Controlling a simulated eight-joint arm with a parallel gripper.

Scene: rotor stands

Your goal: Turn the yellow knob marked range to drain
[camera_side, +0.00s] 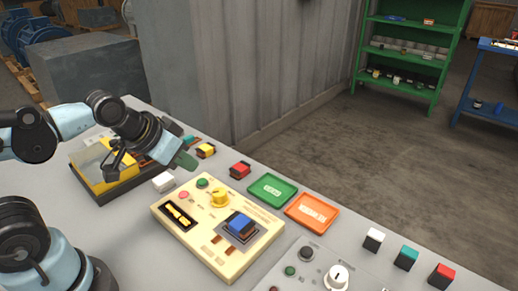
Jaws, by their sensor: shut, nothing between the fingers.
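The yellow knob (219,196) stands on the cream panel (196,240) at its back part, near a small green button and a pink button. Its marking and the setting labels are too small to read. My gripper (186,160) is shut and empty. It is above and to the left of the yellow knob in the picture, apart from it. The cream panel also carries a blue and dark rocker block (240,224) and a black slot with yellow pieces (179,215).
A green tray (272,190) and an orange tray (312,212) lie behind the panel. A grey panel with a white knob (337,276) is at the front right. A dark bin with a yellow item (92,167), a white block (163,181) and several coloured blocks stand around.

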